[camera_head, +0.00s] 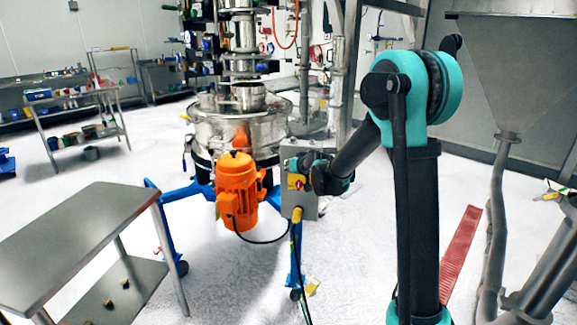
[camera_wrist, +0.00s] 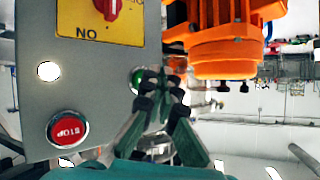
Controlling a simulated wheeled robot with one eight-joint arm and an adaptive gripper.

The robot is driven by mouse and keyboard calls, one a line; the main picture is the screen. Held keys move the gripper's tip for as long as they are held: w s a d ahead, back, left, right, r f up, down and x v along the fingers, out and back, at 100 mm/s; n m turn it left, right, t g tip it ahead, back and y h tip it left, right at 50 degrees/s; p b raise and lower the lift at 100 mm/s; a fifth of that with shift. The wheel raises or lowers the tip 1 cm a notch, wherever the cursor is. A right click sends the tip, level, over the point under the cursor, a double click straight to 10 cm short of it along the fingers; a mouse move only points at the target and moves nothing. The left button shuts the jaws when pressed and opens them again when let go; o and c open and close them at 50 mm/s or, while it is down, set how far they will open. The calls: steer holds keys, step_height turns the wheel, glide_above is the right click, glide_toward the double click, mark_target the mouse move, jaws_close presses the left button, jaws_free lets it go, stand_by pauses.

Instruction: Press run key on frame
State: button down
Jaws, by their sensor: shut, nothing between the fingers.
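The grey control box (camera_head: 308,207) stands on a post in front of the sifter in the head view. In the wrist view its face (camera_wrist: 30,98) is close and turned. A green button (camera_wrist: 137,78), which looks like the run key, sits at the box's edge, partly hidden by my gripper. My gripper (camera_wrist: 162,84) is shut and empty, its fingertips right by the green button. I cannot tell whether they touch it. A red STOP button (camera_wrist: 68,130) and a white lamp (camera_wrist: 48,71) are to its left. In the head view my arm hides most of the gripper.
A yellow plate with a red rotary switch (camera_wrist: 106,8) is above the buttons. The orange motor (camera_head: 236,187) hangs beside the box, under the steel sifter (camera_head: 262,132). A steel table (camera_head: 75,240) stands at the front left. Open floor lies between.

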steer(key=s, duration=0.5)
steer(key=shift+a, duration=0.25)
stand_by(0.4)
steer(key=s+d+f+m+g+h, duration=0.1)
steer(key=s+d+f+g+h, duration=0.1)
steer(key=s+d, duration=0.7)
steer(key=s+d+f+m+g+h, duration=0.1)
steer(key=s+d+f, duration=0.4)
steer(key=s+d, duration=0.5)
steer(key=s+d+f+m+g+h, duration=0.1)
steer(key=s+d+f+g+h, duration=0.2)
steer(key=s+d, duration=0.6)
steer(key=s+f, duration=0.1)
steer(key=s, duration=0.7)
steer(key=shift+d+m+h, duration=0.3)
steer(key=shift+d, duration=0.05)
